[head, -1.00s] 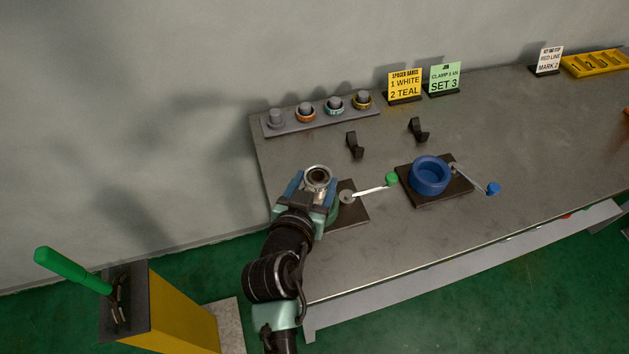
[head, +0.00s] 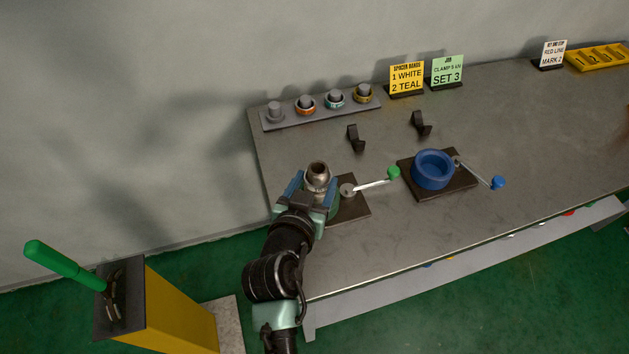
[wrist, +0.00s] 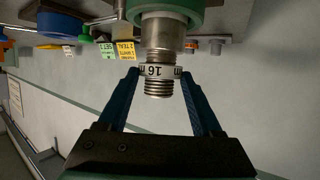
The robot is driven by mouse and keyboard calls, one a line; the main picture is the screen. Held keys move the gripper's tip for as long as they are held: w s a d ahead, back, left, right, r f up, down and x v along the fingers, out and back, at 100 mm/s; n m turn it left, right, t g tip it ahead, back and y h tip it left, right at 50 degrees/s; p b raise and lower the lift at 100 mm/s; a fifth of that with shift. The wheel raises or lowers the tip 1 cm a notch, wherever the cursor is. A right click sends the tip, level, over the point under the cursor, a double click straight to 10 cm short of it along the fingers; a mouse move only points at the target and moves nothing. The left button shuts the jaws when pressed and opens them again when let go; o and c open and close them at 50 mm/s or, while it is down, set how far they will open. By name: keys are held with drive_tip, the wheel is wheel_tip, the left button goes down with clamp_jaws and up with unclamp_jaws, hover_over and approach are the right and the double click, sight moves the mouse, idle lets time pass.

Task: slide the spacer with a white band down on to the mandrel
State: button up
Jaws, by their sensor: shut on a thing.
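The mandrel (head: 318,168) stands upright in the green vise (wrist: 189,18), its top end bare in the head view. The wrist view looks upside down, and there the mandrel's threaded end (wrist: 158,89) points down the picture. The spacer with a white band (wrist: 160,71), marked 16, is around the mandrel, with thread showing on both sides of it. My gripper (head: 316,190) is shut on this spacer, one blue finger on each side in the wrist view (wrist: 159,75). In the head view the gripper hides most of the green vise.
A crank with a green knob (head: 393,173) sticks out right of the green vise. A blue vise (head: 432,169) stands further right. A rack (head: 327,115) at the back holds banded spacers on posts; its leftmost post (head: 275,112) is bare. Two black hooks (head: 355,139) stand between.

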drive_tip(key=shift+f+b, duration=0.6)
drive_tip(key=shift+f, duration=0.15)
drive_tip(key=o, duration=1.4)
drive_tip(key=v, duration=1.3)
drive_tip(key=shift+b, duration=0.3)
